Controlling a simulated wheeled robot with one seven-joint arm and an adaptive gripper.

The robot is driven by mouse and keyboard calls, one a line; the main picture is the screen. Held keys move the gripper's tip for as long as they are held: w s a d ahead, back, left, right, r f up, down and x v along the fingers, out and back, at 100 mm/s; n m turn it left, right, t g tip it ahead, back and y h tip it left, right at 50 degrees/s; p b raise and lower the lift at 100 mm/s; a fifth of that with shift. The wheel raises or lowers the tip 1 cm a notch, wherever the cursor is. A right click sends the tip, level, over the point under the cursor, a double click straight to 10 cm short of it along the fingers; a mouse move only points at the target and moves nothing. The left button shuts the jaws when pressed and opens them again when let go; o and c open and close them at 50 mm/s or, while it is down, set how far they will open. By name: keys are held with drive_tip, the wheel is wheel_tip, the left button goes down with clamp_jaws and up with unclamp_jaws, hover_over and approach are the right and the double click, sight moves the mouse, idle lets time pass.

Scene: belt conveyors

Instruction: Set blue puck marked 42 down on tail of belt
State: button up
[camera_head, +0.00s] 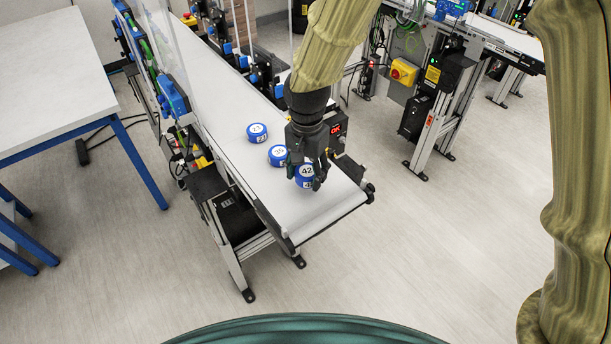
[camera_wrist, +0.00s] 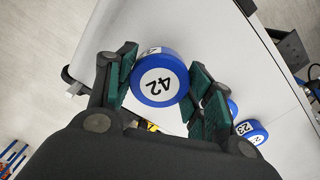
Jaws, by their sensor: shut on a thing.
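The blue puck marked 42 (camera_head: 306,172) has a white top label and is held between the fingers of my gripper (camera_head: 307,180) over the near end of the white belt (camera_head: 320,207). In the wrist view the puck (camera_wrist: 158,82) sits between the green finger pads, with the number facing the camera. My gripper (camera_wrist: 165,88) is shut on it. I cannot tell whether the puck touches the belt surface.
A blue puck marked 35 (camera_head: 278,155) stands on the belt close behind my gripper. Another marked 23 (camera_head: 257,132) stands farther up the belt. A white table (camera_head: 50,80) is at the left. The belt's near end, toward its roller, is clear.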

sight(305, 179)
drive_tip(key=shift+w+a+r, duration=0.1)
drive_tip(key=shift+w+a, duration=0.1)
drive_tip(key=shift+w, duration=0.1)
drive_tip(key=shift+f+p, duration=1.05)
drive_tip(key=shift+f, duration=0.8)
drive_tip(key=shift+f, duration=0.2)
drive_tip(key=o, duration=1.1)
drive_tip(key=shift+c, duration=0.2)
drive_tip(key=shift+r, duration=0.1)
drive_tip(key=shift+r+b, duration=1.7)
drive_tip(key=shift+r, duration=4.4)
